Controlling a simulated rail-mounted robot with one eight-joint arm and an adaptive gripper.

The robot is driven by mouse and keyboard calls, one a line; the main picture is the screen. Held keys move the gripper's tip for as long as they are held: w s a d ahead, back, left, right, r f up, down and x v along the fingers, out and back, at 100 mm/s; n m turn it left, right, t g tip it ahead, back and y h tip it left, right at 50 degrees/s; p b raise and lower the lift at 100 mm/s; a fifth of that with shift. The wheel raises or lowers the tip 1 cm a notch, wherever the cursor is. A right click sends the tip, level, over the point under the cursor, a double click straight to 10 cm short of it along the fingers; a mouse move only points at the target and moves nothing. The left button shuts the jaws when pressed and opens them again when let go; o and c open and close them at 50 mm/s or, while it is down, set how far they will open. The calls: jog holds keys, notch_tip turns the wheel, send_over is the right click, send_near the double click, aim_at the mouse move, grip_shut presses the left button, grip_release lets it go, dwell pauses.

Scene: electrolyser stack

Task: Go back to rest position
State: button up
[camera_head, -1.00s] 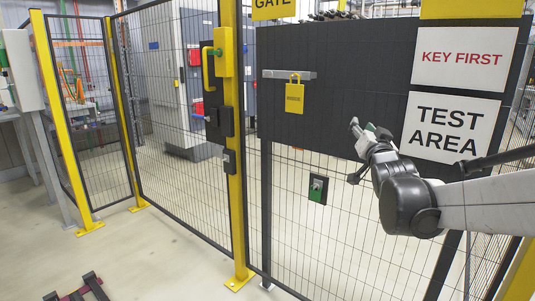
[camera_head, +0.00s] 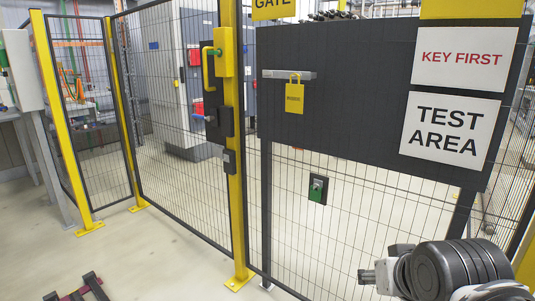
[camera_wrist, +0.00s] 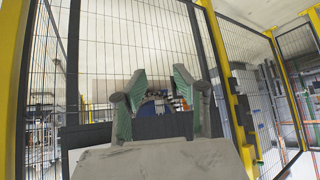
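My gripper (camera_head: 368,276) is low at the right in the head view, at the end of my folded arm, in front of the mesh fence. In the wrist view, its two green-padded fingers (camera_wrist: 160,88) stand apart, with nothing held between them. The fingers point towards the fence mesh (camera_wrist: 120,45). Blue and white shapes seen through the gap are too small to make out.
A dark board with a "TEST AREA" sign (camera_head: 451,129) hangs on the fence above my gripper. A yellow tag (camera_head: 294,98) hangs from a grey bar. The floor (camera_head: 160,255) at left is mostly clear.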

jog(key=s+f+g+p, duration=0.1)
jog(key=s+f+g, duration=0.1)
jog(key=s, duration=0.3)
notch_tip(320, 180, up, 12)
jog(key=p, duration=1.2)
jog(key=shift+a+n+t, duration=0.3)
jog(key=shift+a+n, duration=0.1)
jog(key=shift+a, duration=0.05)
jog(key=shift+f, duration=0.1)
dwell(0.7)
